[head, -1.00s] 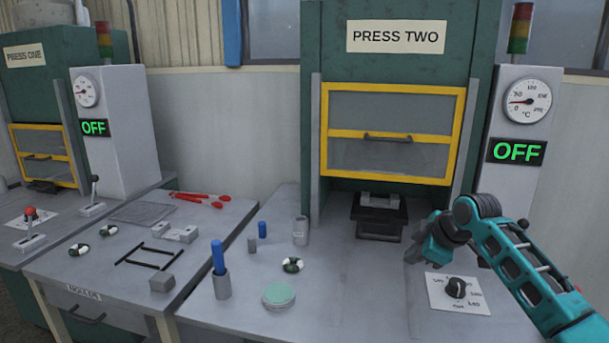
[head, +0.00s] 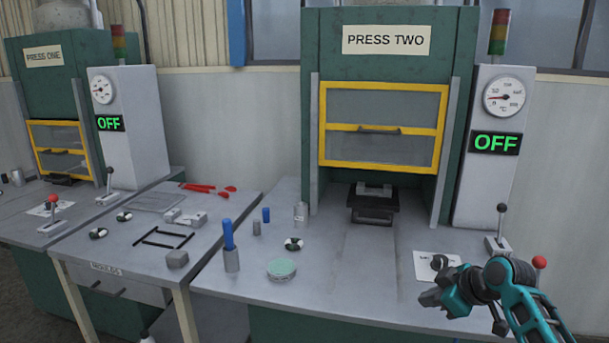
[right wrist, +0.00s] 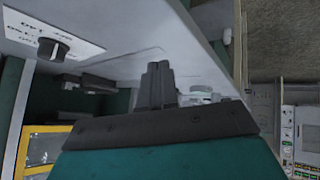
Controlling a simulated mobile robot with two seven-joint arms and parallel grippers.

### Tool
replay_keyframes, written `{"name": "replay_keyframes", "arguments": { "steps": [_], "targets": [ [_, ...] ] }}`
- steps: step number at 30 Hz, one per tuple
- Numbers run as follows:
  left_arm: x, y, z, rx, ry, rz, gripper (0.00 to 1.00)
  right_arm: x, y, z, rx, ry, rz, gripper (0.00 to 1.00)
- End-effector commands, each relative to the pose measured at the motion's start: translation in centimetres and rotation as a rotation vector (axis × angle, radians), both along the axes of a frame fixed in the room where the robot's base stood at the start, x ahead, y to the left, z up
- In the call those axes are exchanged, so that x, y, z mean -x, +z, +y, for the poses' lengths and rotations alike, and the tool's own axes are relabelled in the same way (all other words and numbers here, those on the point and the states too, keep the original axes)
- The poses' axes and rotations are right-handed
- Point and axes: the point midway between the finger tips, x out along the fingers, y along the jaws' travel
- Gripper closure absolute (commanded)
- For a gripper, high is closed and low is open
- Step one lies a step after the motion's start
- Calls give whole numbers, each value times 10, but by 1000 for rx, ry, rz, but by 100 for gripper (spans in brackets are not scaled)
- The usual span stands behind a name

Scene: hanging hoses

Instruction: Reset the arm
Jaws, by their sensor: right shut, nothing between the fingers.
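My right gripper (head: 432,298) is teal with dark fingers. In the head view it is over the front right part of the press two bench, left of its own arm, which comes in from the lower right. In the right wrist view its fingers (right wrist: 157,85) are together with nothing between them. It partly covers the dial plate (head: 422,264) and its black knob (head: 440,262). In the right wrist view the black knob (right wrist: 50,49) shows at the upper left, apart from the fingers. My left gripper is not in view.
Press two (head: 386,40) stands behind, its yellow-framed guard (head: 382,125) above a dark mold (head: 373,204). Levers with a black knob (head: 502,208) and a red knob (head: 540,262) are close to my right arm. The bench middle is clear.

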Motion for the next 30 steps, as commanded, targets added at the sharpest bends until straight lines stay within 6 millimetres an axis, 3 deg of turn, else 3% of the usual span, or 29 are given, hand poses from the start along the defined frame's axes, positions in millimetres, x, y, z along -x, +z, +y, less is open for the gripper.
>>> {"name": "replay_keyframes", "arguments": {
  "steps": [3, 9, 15, 19, 26, 30],
  "targets": [
    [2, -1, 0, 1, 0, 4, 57, -29, 20, -24, 10, -194, -120, 100],
    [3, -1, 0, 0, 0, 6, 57, -62, 59, -63, -26, -465, -370, 100],
    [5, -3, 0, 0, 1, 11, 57, -79, 112, -83, -114, -600, -652, 100],
    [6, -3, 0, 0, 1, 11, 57, -82, 145, -84, -189, -613, -818, 100],
    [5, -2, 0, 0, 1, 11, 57, -35, 55, -45, -204, -572, -692, 100],
    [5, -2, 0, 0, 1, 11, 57, 9, -3, -17, -217, -549, -596, 100]
  ]
}}
